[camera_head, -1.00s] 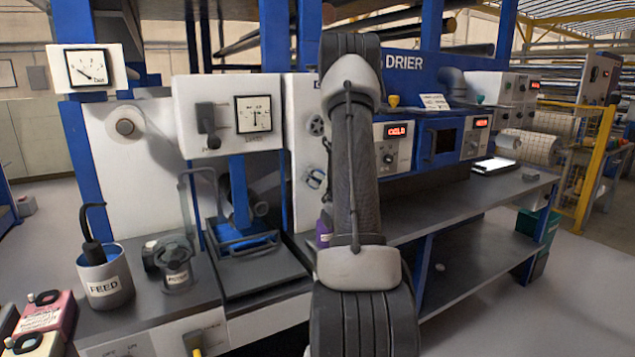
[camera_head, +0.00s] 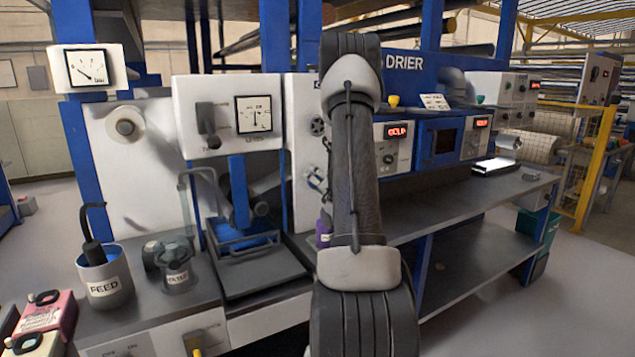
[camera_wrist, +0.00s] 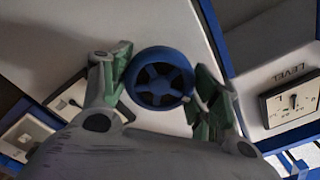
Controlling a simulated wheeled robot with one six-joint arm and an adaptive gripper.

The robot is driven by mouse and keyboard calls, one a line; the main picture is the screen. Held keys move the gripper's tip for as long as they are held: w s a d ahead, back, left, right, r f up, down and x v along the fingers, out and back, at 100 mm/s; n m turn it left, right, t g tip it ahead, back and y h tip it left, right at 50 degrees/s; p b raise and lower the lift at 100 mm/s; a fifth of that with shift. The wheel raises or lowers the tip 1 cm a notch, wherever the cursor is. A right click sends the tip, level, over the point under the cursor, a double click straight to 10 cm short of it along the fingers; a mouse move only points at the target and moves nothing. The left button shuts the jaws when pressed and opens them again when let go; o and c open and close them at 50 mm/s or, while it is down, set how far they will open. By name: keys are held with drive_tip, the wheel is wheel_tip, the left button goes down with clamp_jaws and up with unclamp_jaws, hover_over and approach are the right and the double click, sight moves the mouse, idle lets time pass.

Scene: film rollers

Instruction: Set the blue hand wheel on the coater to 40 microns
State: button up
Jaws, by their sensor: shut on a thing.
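The blue hand wheel (camera_wrist: 160,78) shows in the wrist view, a spoked ring standing out from a pale panel (camera_wrist: 135,28). My gripper (camera_wrist: 161,90) has its green-grey fingers on opposite sides of the wheel's rim, closed on it. The wheel's centre and spokes stay visible between the fingers. I can read no micron scale or mark beside the wheel.
A meter marked LEVEL (camera_wrist: 292,102) sits right of the wheel in the wrist view. In the head view, a FEED pot (camera_head: 105,280) and a dark knobbed fitting (camera_head: 177,265) stand on the bench at left. The drier (camera_head: 440,142) and its shelf (camera_head: 480,208) lie to the right.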

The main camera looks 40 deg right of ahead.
drive_tip(key=o, duration=1)
drive_tip(key=shift+o, duration=0.2)
drive_tip(key=shift+s, duration=0.15)
drive_tip(key=v, duration=0.7)
drive_tip(key=shift+s, duration=0.15)
